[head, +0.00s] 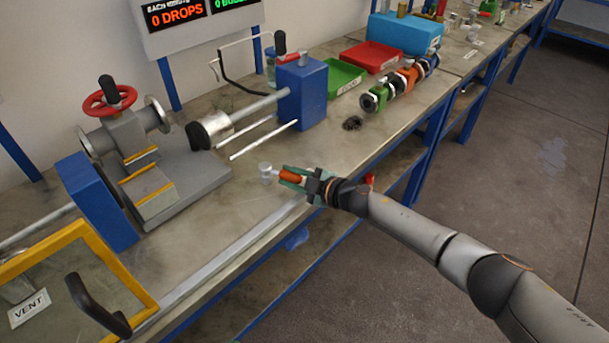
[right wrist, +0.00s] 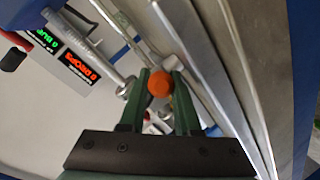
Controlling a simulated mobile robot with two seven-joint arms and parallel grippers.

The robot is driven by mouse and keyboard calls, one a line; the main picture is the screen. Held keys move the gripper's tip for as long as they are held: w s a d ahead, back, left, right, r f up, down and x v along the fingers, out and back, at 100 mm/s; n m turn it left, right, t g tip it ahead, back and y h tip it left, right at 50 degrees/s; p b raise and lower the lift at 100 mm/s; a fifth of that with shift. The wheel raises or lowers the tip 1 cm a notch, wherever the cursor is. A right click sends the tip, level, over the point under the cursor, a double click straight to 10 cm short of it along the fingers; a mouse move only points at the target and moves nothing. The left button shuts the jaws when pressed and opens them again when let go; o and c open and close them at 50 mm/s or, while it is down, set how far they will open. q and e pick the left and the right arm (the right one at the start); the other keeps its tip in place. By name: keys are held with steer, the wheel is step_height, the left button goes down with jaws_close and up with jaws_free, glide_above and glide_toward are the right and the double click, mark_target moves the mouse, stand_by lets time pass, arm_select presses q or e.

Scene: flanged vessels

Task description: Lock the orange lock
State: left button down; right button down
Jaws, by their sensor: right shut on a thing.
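My right gripper (head: 300,177) reaches in from the right and is shut on an orange-handled piece (head: 290,176) with a silver head (head: 266,172). It holds this piece over the front edge of the bench. In the right wrist view its round orange end (right wrist: 158,82) shows between the green fingertips (right wrist: 158,88). An orange flanged vessel (head: 406,77) lies in a row of coloured vessels farther right on the bench. I cannot tell which orange thing is the lock. My left gripper is not in view.
Left on the bench (head: 225,187) stand a grey fixture with a red handwheel (head: 108,100) and a blue block (head: 95,200). A second blue block (head: 302,92) carries rods. Green (head: 343,80) and red trays (head: 371,57) lie behind. A yellow-framed guard (head: 85,235) is at lower left.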

steer(key=shift+f, duration=0.1)
stand_by(0.4)
steer(key=c, duration=0.6)
jaws_free()
steer(key=shift+s, duration=0.1)
steer(key=shift+d, duration=0.1)
